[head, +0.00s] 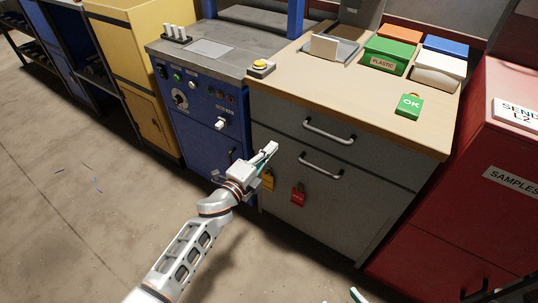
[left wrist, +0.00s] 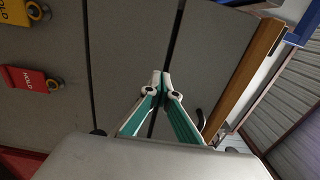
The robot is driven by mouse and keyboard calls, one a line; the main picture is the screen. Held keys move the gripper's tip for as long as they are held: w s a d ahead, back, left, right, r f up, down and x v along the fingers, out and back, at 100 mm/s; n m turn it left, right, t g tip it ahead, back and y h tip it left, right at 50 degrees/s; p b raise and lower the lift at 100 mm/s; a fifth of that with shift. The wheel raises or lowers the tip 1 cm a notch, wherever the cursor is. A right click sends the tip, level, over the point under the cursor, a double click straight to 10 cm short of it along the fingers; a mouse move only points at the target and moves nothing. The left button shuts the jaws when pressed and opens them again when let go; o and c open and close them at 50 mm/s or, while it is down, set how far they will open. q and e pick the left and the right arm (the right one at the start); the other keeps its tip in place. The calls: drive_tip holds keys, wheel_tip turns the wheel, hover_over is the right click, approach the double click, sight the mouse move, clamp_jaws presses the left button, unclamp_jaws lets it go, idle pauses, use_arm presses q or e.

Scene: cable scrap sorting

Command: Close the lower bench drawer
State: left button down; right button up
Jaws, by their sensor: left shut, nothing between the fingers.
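The grey bench has an upper drawer with a bar handle (head: 329,131) and a lower drawer front (head: 340,205) with its own bar handle (head: 320,166). A dark seam runs between the two fronts. The lower front looks flush or nearly so; I cannot tell whether a small gap remains. My left gripper (head: 271,149) is shut and empty, in front of the bench's left side, left of the lower handle. In the left wrist view its fingertips (left wrist: 162,78) meet before the grey fronts, near a seam; contact is unclear. My right gripper (head: 342,297) barely shows at the bottom edge, tips apart.
A yellow tag (head: 268,181) and a red tag (head: 298,195) hang low on the bench front. A blue control cabinet (head: 195,120) stands left, a red cabinet (head: 465,200) right. Bins, including a green one (head: 388,55), stand on top. The floor at left is mostly clear.

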use_arm(q)
drive_tip(key=s+a+r+n+y+p, duration=0.1)
drive_tip(key=s+a+n+y+p, duration=0.2)
drive_tip(key=s+a+n+p, duration=0.55)
drive_tip(key=s+a+r+n+y+p, duration=0.1)
drive_tip(key=s+a+r+n+y, duration=0.15)
drive_tip(key=s+a, duration=0.7)
drive_tip(key=s+a+f+n+g+y+p, duration=0.1)
drive_tip(key=s+n+g+p, duration=0.1)
drive_tip(key=s, duration=1.1)
drive_tip(key=s+a+f+n+g+y+p, duration=0.1)
drive_tip(key=s+n+p, duration=0.4)
drive_tip(key=s, duration=0.9)
drive_tip(key=a+f+n+g, duration=0.1)
drive_tip(key=n, duration=0.1)
drive_tip(key=shift+a+n+g, duration=0.2)
drive_tip(key=shift+n+g, duration=0.1)
use_arm(e)
drive_tip(key=s+d+r+h, duration=0.1)
drive_tip(key=s+d+r, duration=0.1)
drive_tip(key=d+r, duration=0.1)
drive_tip(key=shift+s+d+r+g, duration=0.2)
drive_tip(key=shift+d+r+g, duration=0.15)
drive_tip(key=shift+r, duration=0.25)
